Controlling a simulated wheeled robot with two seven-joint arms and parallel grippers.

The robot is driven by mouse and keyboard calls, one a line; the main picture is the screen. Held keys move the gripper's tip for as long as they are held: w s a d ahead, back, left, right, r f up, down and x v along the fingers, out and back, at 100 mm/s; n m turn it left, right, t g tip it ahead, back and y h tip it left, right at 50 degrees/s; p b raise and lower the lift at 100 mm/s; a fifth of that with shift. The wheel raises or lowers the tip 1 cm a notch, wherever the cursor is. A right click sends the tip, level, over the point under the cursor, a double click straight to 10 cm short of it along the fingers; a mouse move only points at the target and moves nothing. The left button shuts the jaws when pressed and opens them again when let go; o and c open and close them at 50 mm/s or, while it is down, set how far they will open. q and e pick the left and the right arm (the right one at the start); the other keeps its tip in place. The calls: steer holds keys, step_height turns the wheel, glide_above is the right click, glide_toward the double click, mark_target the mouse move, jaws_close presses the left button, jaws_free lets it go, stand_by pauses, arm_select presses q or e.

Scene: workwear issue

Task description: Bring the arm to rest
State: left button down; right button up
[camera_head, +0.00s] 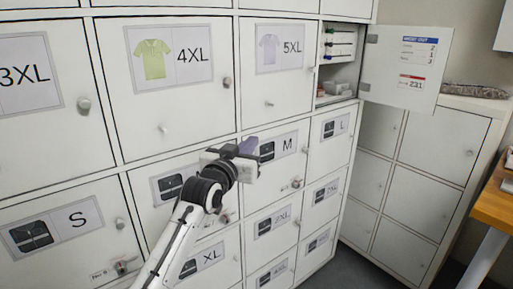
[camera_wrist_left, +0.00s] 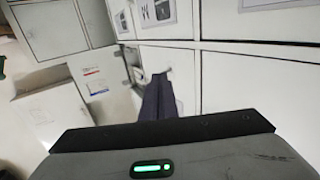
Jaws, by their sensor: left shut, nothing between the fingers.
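My left arm (camera_head: 178,242) rises from the bottom of the head view, with its elbow side low and its wrist near the middle. My left gripper (camera_head: 248,147) is shut and empty, in front of the locker doors beside the M label. In the left wrist view the dark fingers (camera_wrist_left: 158,98) are together with nothing between them. I cannot tell the exact gap between the gripper and the doors. My right gripper is in neither view.
A wall of white lockers with size labels (camera_head: 167,54) fills the left and middle. One locker door (camera_head: 405,62) stands open at the upper right, showing boxes (camera_head: 340,44) inside. Lower cabinets (camera_head: 432,145) and a wooden table (camera_head: 495,203) are at the right. Grey floor shows between them.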

arm_select(q)
steer(key=s+a+f+n+g+y, duration=0.1)
steer(key=s+a+f, duration=0.35)
steer(key=f, duration=0.55)
steer(key=s+a+f+n+g+y, duration=0.1)
steer(key=s+a+f+n, duration=0.15)
steer(key=s+f, duration=0.5)
steer(key=s+a+f+n+g+y, duration=0.15)
steer(key=s+a+f, duration=0.3)
steer(key=f, duration=0.65)
steer(key=s+a+f+g, duration=0.1)
steer(key=s+f, duration=0.4)
steer(key=s, duration=0.5)
steer(key=s+a+f+m+g, duration=0.1)
steer(key=s+a+f+g, duration=0.1)
steer(key=s+f, duration=0.4)
steer(key=s+a+f+m+g+y, duration=0.1)
steer(key=s+a+f, duration=0.2)
steer(key=s, duration=1.1)
step_height(320, 180, down, 2)
steer(key=shift+a+f, duration=0.15)
steer(key=shift+a, duration=0.15)
steer(key=shift+g, duration=0.25)
